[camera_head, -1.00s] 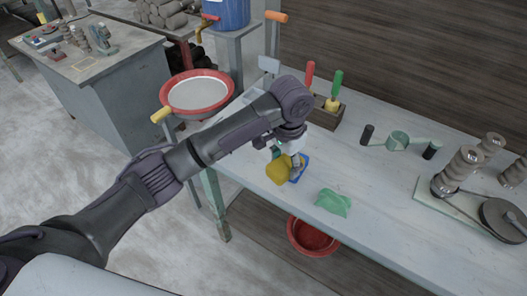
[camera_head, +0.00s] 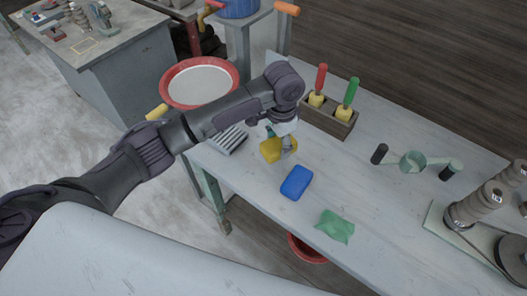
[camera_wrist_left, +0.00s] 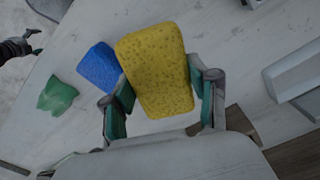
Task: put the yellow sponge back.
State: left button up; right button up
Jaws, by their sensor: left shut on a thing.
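The yellow sponge (camera_head: 270,150) is held in my left gripper (camera_head: 281,150) over the workbench (camera_head: 255,190). In the left wrist view the sponge (camera_wrist_left: 157,70) stands between the two teal-padded fingers of the left gripper (camera_wrist_left: 164,92), which is shut on it. The head view does not clearly show the gap between sponge and bench top. A blue sponge (camera_head: 296,183) lies on the bench just in front, apart from the gripper. My right gripper (camera_wrist_left: 30,42) shows small at the left edge of the wrist view, its fingers spread and empty.
A green cloth (camera_head: 335,227) lies nearer the front edge. A grey ribbed rack (camera_head: 230,142) sits left of the gripper, partly behind my arm. A wooden holder (camera_head: 328,120) with red- and green-handled tools stands behind. A red-rimmed basin (camera_head: 200,84) is beyond the bench's left end.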

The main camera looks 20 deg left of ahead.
aim_at(267, 141)
pick_arm(q)
jog(key=a, duration=0.1)
jog(key=a+f, duration=0.2)
jog(key=shift+s+a+p, duration=0.1)
jog(key=shift+s+p, duration=0.15)
jog(key=shift+p, duration=0.1)
jog(key=shift+a+f, duration=0.4)
jog(key=shift+f, duration=0.05)
notch_tip(267, 141, down, 3)
jog(key=shift+s+f+p, duration=0.1)
jog(key=shift+s+p, duration=0.05)
jog(key=shift+p, duration=0.4)
jog(key=shift+f, duration=0.45)
pick_arm(e)
jog(key=shift+w+d+r, duration=0.2)
jog(key=shift+w+r, duration=0.6)
jog(key=shift+r, duration=0.3)
pick_arm(q)
jog(key=o, duration=1.1)
pick_arm(e)
jog(key=shift+w, duration=0.1)
